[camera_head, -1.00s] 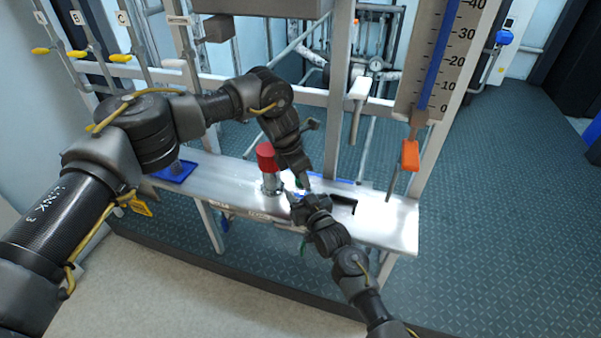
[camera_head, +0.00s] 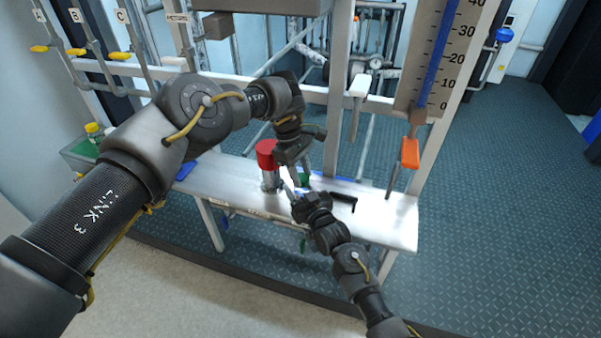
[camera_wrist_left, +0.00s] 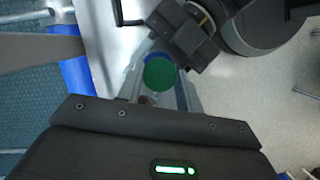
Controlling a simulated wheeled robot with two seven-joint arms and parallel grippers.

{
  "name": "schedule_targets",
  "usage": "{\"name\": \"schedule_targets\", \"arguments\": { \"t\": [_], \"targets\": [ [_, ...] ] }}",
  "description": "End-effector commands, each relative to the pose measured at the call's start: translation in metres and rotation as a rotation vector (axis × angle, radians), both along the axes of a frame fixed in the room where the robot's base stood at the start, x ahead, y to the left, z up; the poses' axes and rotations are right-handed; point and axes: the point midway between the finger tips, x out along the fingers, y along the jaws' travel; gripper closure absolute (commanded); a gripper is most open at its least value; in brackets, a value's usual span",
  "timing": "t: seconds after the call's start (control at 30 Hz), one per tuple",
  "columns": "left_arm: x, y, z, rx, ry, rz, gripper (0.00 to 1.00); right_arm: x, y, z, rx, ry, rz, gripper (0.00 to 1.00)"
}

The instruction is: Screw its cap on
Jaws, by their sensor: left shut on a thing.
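My left gripper (camera_head: 298,182) points down over the metal bench and is shut on a round green cap (camera_head: 305,179). In the left wrist view the green cap (camera_wrist_left: 160,74) shows from above between the two fingers, with some blue (camera_wrist_left: 155,57) just behind it. My right gripper (camera_head: 310,206) is close beside and below the left one. Its dark body (camera_wrist_left: 183,38) is next to the cap in the left wrist view. Whether its fingers hold anything is hidden, and what is under the cap cannot be made out.
A red-topped metal cylinder (camera_head: 267,158) stands on the bench (camera_head: 385,215), just left of my left gripper. A frame post (camera_head: 333,130) rises behind. A green tray (camera_head: 78,152) with a yellow-capped bottle (camera_head: 93,129) is at the far left. The bench's right end is clear.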

Motion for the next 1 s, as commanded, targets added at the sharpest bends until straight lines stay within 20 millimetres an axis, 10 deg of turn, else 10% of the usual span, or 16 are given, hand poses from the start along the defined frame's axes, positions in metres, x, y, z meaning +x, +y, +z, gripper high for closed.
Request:
{"name": "schedule_targets", "arguments": {
  "t": [0.4,0.43,0.57,1.0],
  "targets": [
    [-0.001,0.000,0.001,0.003,0.006,-0.062,0.85,-0.001,0.003,0.001,0.000,-0.001,0.006,1.00],
    [-0.001,0.000,0.001,0.003,0.006,-0.062,0.60,-0.001,0.003,0.001,0.000,-0.001,0.006,1.00],
    [-0.001,0.001,0.001,0.004,0.006,-0.061,0.43,-0.001,0.002,0.001,0.000,-0.001,0.005,1.00],
    [0.000,0.001,0.018,0.005,0.002,-0.059,0.43,-0.001,0.001,0.000,0.000,-0.001,0.003,1.00]
  ]
}}
